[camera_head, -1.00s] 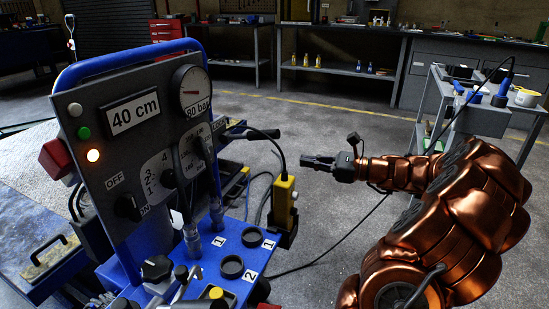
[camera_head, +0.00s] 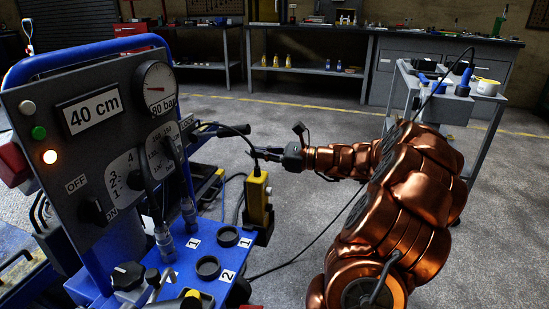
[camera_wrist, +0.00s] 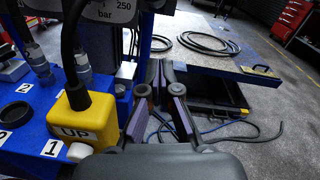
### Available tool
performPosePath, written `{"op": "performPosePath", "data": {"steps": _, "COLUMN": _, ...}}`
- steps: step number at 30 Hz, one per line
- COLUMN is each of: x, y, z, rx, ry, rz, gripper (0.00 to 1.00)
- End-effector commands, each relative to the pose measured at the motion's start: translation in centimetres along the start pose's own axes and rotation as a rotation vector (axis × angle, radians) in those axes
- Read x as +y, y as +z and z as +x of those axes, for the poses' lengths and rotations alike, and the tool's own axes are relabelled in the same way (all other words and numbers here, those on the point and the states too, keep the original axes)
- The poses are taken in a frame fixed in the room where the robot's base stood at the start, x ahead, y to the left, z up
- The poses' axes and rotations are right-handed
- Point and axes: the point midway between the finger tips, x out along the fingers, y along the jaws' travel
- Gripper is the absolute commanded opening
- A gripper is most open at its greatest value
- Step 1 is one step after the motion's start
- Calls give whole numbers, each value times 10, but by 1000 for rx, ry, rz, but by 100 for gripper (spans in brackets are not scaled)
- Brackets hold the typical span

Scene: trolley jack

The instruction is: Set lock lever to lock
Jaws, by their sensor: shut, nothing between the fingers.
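My gripper (camera_head: 264,153) is shut and empty. It points left beside the yellow control box's (camera_head: 258,197) cable, to the right of the control panel (camera_head: 68,129). In the wrist view my gripper's fingers (camera_wrist: 160,72) converge toward the blue frame, with the yellow box marked UP (camera_wrist: 90,122) close on the left. A black-handled lever (camera_head: 205,131) sticks out at the panel's right edge, left of my gripper.
The blue console top (camera_head: 180,262) carries round holders, hoses and knobs. Cables (camera_wrist: 215,134) lie on the floor beyond my fingers. A grey trolley (camera_head: 450,108) stands at the right. The floor at the middle back is open.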

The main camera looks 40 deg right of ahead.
Motion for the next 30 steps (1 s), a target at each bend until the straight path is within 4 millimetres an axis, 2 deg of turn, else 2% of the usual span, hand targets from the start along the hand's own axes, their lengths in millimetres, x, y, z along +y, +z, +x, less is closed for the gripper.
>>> {"op": "performPosePath", "data": {"steps": 5, "x": 2, "y": -3, "z": 32, "rx": 2, "ry": 3, "rz": -1, "gripper": 0}}
{"op": "performPosePath", "data": {"steps": 9, "x": 1, "y": 17, "z": 33, "rx": 2, "ry": 0, "rz": -1, "gripper": 0}}
{"op": "performPosePath", "data": {"steps": 15, "x": 1, "y": 34, "z": 37, "rx": 1, "ry": 2, "rz": -1, "gripper": 0}}
{"op": "performPosePath", "data": {"steps": 30, "x": 0, "y": 39, "z": 38, "rx": 1, "ry": 2, "rz": 1, "gripper": 0}}
